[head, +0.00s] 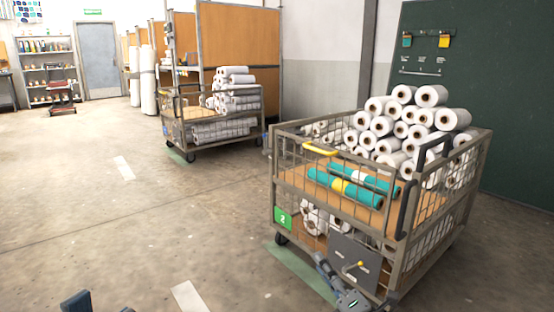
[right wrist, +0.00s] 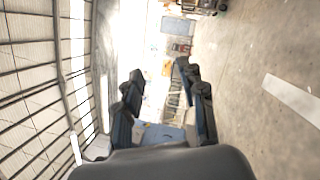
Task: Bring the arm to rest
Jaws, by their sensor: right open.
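The fingers point across open space towards the far door.
A wire cart (head: 283,183) with white rolls and teal rolls (head: 345,190) stands at right. Another loaded cart (head: 187,147) stands farther back. A dark green board (head: 500,100) is behind. The floor at left (head: 80,200) is clear.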

